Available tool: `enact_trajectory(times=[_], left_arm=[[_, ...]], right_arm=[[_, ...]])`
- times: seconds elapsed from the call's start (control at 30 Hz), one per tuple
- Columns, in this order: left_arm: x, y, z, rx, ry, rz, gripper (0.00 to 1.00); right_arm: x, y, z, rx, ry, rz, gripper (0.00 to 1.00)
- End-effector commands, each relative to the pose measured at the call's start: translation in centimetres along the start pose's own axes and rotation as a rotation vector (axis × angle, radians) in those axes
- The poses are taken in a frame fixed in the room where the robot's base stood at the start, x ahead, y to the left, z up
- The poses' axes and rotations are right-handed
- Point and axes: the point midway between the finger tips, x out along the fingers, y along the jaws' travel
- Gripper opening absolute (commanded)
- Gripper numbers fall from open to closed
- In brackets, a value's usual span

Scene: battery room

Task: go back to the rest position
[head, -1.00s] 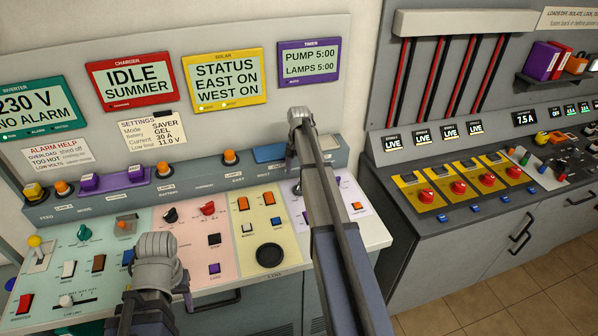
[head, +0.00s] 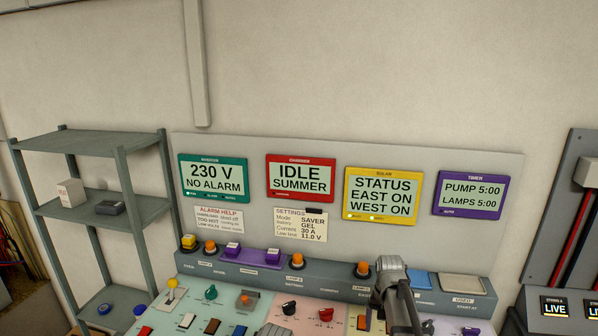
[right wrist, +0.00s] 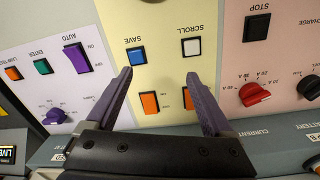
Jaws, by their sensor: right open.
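My right gripper (head: 392,275) shows from behind at the lower part of the head view, in front of the console's right half; its fingertips are hidden there. In the right wrist view my right gripper (right wrist: 160,73) is open and empty, with its two dark fingers apart over the cream solar panel (right wrist: 160,98). A blue SAVE button (right wrist: 137,56), a white SCROLL button (right wrist: 192,47) and orange switches (right wrist: 149,103) show around the fingers. I cannot tell the fingers' height above the panel.
The sloped console carries a grey bar (head: 330,277) with orange knobs. Four displays hang behind it, including a green inverter display (head: 213,178). A grey shelf (head: 100,208) stands at the left, and a second cabinet (head: 560,300) at the right.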

Motion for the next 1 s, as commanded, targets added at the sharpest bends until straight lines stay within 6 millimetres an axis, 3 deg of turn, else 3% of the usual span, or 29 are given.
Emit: enact_trajectory(times=[0.03,0.2,0.3,0.4,0.5,0.6,1.0], left_arm=[[0.2,0.0,0.0,0.000,0.000,0.000,0.50],[0.5,0.1,0.0,0.000,0.000,0.000,0.50],[0.7,0.1,0.0,0.000,0.000,0.000,0.50],[0.7,0.1,0.0,0.000,0.000,0.000,0.50],[0.8,0.1,-0.1,0.000,0.000,0.000,0.50],[0.8,0.1,-0.1,0.000,0.000,0.000,0.50],[0.8,0.1,-0.1,0.000,0.000,0.000,0.50]], right_arm=[[0.2,-1.6,4.6,-0.098,0.001,0.008,0.86],[0.3,-5.4,15.6,-0.426,0.003,0.039,0.86],[0.5,-6.2,20.9,-0.592,0.005,0.054,0.86],[0.6,-6.5,24.6,-0.715,0.006,0.067,0.86],[0.6,-6.5,26.8,-0.794,0.007,0.076,0.86],[0.6,-6.5,27.7,-0.832,0.007,0.080,0.86],[0.6,-6.6,27.8,-0.839,0.007,0.080,0.86]])
